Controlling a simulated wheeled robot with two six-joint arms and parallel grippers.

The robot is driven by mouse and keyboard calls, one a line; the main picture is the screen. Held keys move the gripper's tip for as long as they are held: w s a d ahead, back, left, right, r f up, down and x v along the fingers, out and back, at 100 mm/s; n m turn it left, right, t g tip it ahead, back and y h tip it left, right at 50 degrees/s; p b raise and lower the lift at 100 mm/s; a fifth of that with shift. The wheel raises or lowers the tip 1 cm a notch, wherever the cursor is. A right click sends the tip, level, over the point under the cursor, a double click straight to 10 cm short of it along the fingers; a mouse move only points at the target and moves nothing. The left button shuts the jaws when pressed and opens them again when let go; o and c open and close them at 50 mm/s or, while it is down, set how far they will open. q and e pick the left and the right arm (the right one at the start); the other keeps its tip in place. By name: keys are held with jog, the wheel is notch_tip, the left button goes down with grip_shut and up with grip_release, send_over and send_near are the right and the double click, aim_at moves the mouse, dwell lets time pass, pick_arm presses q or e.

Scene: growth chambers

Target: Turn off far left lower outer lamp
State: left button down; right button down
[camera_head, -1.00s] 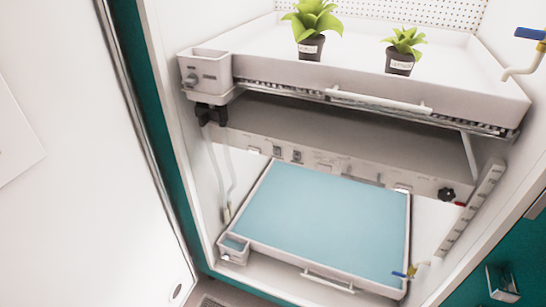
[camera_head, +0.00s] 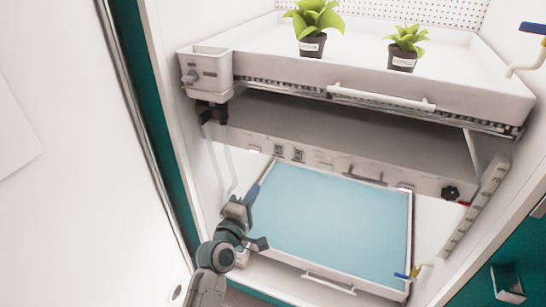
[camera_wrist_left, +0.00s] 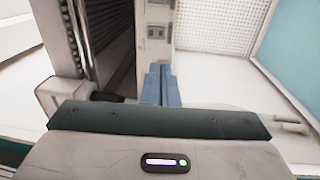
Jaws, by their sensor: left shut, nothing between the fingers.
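The underside panel of the upper shelf (camera_head: 335,163) carries two small grey switches side by side, a left one (camera_head: 278,151) and a right one (camera_head: 297,155). I cannot tell which lamp each one works. In the left wrist view a grey switch plate (camera_wrist_left: 156,32) shows just beyond the fingertips. My left gripper (camera_head: 253,192) reaches up at the lower left of the chamber, below and left of the switches. Its blue fingers (camera_wrist_left: 161,84) are shut with nothing between them and appear apart from the switches. My right gripper is not in view.
A blue-floored lower tray (camera_head: 330,215) lies right of my left arm. The upper tray (camera_head: 450,92) holds two potted plants and has a white handle (camera_head: 380,97). A black knob (camera_head: 450,193) sits on the panel's right. The left door frame (camera_head: 170,130) stands close by.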

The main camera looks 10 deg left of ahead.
aim_at(277, 149)
pick_arm(q)
jog(key=shift+s+r, duration=0.1)
jog(key=shift+r, duration=0.6)
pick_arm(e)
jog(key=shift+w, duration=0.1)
